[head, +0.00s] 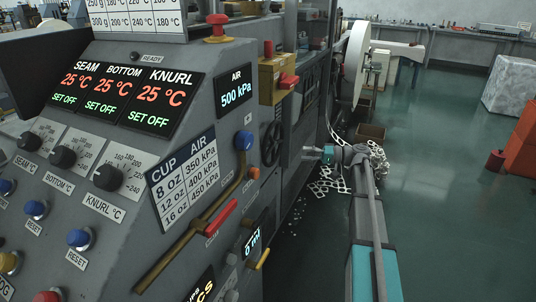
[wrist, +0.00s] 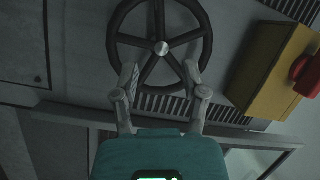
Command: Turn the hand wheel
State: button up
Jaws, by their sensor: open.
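The hand wheel (wrist: 204,31) is a dark spoked wheel with a silver hub, mounted on the grey machine side. It fills the upper middle of the wrist view. In the head view the hand wheel (head: 271,143) shows edge-on beside the control panel. My gripper (wrist: 161,78) is open, its two grey fingers apart and pointing at the lower half of the wheel. The fingertips overlap the lower spokes in the picture; I cannot tell whether they touch. In the head view my gripper (head: 312,153) is small and partly hidden at the end of the arm, near the machine.
A yellow box (wrist: 262,78) with a red button (wrist: 306,75) sits right of the wheel. The control panel (head: 120,150) with displays and knobs stands at left in the head view. White scrap (head: 330,182) lies on the floor. Open floor (head: 450,200) is at right.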

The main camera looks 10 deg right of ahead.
aim_at(268, 152)
jog(key=shift+a, duration=0.1)
jog(key=shift+x, duration=6.8)
grip_shut()
